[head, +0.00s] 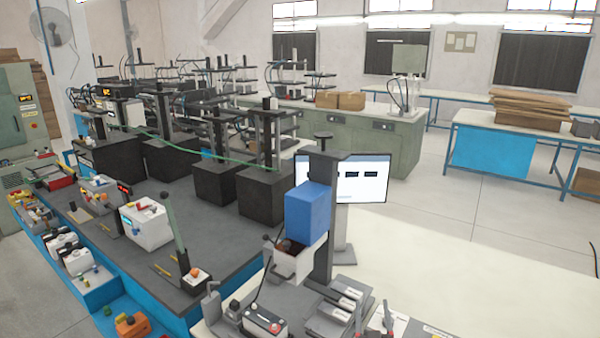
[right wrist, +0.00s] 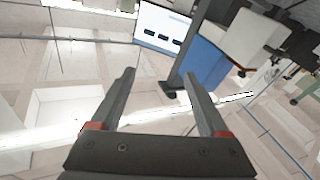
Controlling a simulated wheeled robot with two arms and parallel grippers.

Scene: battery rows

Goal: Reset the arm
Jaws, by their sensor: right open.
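My right gripper (head: 374,316) shows at the bottom of the head view, in front of the cream tabletop. In the right wrist view the right gripper (right wrist: 158,76) has its two dark fingers spread wide, with nothing between them. A blue block (head: 312,210) on a dark upright stand is behind and left of it in the head view. The blue block also shows beyond the fingers in the right wrist view (right wrist: 205,62). My left gripper is not in view.
A monitor (head: 345,178) stands behind the blue block. Small grey devices (head: 330,318) crowd the table's near left. The cream tabletop (head: 470,285) is clear to the right. A dark bench (head: 95,225) with black boxes and a white device (head: 147,223) is at left.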

